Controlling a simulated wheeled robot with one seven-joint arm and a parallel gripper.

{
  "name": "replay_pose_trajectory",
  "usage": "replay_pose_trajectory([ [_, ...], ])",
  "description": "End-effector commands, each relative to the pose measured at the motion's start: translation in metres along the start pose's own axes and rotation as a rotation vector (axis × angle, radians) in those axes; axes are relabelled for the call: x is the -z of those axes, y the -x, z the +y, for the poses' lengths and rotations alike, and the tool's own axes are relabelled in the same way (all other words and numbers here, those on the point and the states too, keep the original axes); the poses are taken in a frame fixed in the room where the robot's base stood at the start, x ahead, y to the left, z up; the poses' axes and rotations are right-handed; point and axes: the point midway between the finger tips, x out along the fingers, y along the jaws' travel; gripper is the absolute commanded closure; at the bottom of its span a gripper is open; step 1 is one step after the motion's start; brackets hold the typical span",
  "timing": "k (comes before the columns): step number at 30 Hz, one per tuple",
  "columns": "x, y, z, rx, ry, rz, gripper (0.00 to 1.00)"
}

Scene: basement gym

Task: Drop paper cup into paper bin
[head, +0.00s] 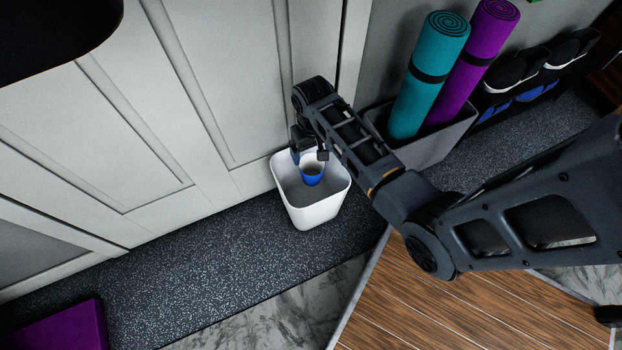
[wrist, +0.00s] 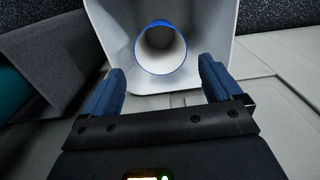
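The paper cup (head: 312,178), blue outside with a pale inside, is within the mouth of the white paper bin (head: 318,214). In the wrist view I look into the cup (wrist: 160,62), with its blue rim facing me and the bin (wrist: 112,38) around it. My gripper (head: 309,157) is above the bin opening. In the wrist view the blue fingers of my gripper (wrist: 160,85) are spread wide, and the cup is beyond their tips, apart from them. I cannot tell whether the cup rests on the bin's floor.
A grey box (head: 428,150) with a teal rolled mat (head: 425,80) and a purple rolled mat (head: 472,65) stands right of the bin. A panelled wall (head: 130,120) is behind it. Shoes (head: 505,72) sit on a rack at upper right.

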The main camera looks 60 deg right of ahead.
Motion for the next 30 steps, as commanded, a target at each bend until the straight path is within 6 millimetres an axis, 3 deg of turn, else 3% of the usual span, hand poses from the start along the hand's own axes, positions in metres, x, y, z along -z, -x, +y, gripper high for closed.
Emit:
replay_pose_trajectory([
  [11, 0.0, 0.006, 0.0, 0.0, 0.0, 0.001, 0.0],
  [21, 0.0, 0.059, -0.001, 0.0, 0.001, 0.002, 0.0],
  [30, 0.0, 0.078, 0.0, 0.0, 0.0, 0.0, 0.0],
])
